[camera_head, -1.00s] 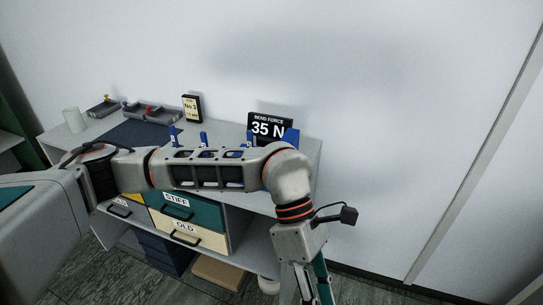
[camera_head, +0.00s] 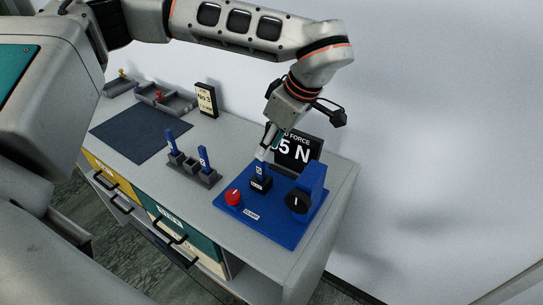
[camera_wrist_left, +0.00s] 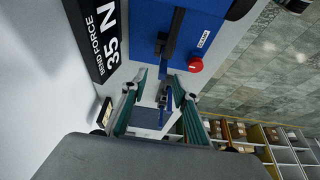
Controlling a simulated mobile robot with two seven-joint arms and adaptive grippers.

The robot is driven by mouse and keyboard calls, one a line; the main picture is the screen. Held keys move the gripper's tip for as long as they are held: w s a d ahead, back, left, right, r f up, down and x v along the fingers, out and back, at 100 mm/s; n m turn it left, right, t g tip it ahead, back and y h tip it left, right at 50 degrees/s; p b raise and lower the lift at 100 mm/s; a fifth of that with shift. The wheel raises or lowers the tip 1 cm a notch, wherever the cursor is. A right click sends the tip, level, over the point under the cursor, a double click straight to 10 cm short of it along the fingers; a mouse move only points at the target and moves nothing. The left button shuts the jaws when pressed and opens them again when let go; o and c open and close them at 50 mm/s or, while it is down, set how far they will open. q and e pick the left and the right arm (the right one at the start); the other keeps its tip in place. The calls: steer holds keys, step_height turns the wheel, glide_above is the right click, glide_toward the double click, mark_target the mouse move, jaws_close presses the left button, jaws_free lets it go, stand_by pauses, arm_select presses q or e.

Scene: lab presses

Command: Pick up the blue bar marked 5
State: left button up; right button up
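A blue bar (camera_head: 260,171) stands upright in the dark clamp of the blue press (camera_head: 277,229); its label is too small to read surely. Two more blue bars, left (camera_head: 171,142) and right (camera_head: 203,158), stand in a grey rack (camera_head: 188,171); their marks are also unclear. My left gripper (camera_head: 264,151) points down just above the bar in the clamp. In the left wrist view its teal fingers (camera_wrist_left: 156,76) are apart, with nothing seen held between them. My right gripper is not in view.
A black "35 N" bend force display (camera_head: 298,150) stands behind the press, partly hidden by my left arm. The press has a red button (camera_head: 233,197) and a black knob (camera_head: 298,201). A dark mat (camera_head: 128,132), grey trays (camera_head: 165,99) and a "No 3" sign (camera_head: 206,99) are further left.

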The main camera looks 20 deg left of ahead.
mark_target(260, 164)
arm_select(q)
steer(key=x, duration=0.7)
steer(key=shift+s+d, duration=0.15)
steer(key=shift+s, duration=0.25)
steer(key=shift+w+f+p, duration=0.1)
steer(key=shift+f+p, duration=0.2)
steer(key=shift+f, duration=0.05)
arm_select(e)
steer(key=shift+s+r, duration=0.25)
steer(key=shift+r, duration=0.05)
arm_select(q)
jaws_close()
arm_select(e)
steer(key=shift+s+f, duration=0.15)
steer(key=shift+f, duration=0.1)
